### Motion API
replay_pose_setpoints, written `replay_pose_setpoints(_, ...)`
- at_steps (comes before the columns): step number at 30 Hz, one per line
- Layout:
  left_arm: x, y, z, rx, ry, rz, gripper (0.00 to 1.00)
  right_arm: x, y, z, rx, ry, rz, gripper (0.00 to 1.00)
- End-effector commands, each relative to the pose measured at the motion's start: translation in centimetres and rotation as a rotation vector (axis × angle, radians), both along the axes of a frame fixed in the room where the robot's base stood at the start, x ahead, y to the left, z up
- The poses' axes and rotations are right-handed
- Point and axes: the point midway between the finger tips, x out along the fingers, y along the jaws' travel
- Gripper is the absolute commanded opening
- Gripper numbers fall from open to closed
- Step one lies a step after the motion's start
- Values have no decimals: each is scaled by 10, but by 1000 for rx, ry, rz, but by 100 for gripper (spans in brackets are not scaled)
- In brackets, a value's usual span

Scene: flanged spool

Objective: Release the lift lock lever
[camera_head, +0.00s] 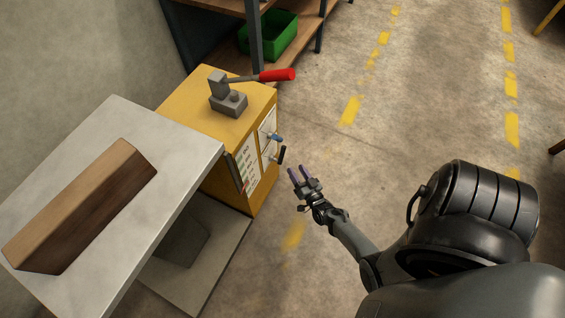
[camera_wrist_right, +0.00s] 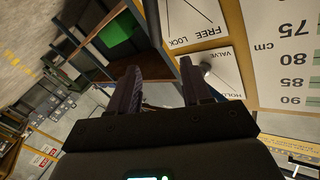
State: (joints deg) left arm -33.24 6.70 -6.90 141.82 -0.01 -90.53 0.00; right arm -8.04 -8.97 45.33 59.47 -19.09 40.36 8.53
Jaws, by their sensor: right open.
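A yellow lift cabinet (camera_head: 188,122) carries label plates and two small levers on its right side. One lever has a blue tip (camera_head: 276,137); a black handle (camera_head: 282,155) sits just below it. I cannot tell which lever shows there as the lock lever. My right gripper (camera_head: 297,171) is open and empty, below and right of the black handle, apart from it. My left gripper is out of view.
A red-handled lever (camera_head: 277,75) stands on the cabinet top. A grey table (camera_head: 150,235) with a wooden block (camera_head: 85,205) is at the left. A shelf with a green bin (camera_head: 268,36) stands behind. The floor right of the cabinet is clear.

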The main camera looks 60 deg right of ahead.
Motion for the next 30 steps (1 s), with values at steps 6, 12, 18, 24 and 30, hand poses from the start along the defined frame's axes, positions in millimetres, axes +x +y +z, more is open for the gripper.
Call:
replay_pose_setpoints(6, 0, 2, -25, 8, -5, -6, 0, 14, 1, -26, 33, -31, -37, 48)
replay_pose_setpoints(12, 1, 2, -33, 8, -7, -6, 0, 32, -9, -27, 36, -36, -42, 48)
replay_pose_setpoints(18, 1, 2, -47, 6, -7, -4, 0, 59, -27, -28, 36, -36, -41, 48)
replay_pose_setpoints(24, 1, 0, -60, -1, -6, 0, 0, 83, -44, -27, 35, -36, -41, 48)
replay_pose_setpoints(30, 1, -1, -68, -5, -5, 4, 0, 99, -55, -27, 35, -33, -40, 48)
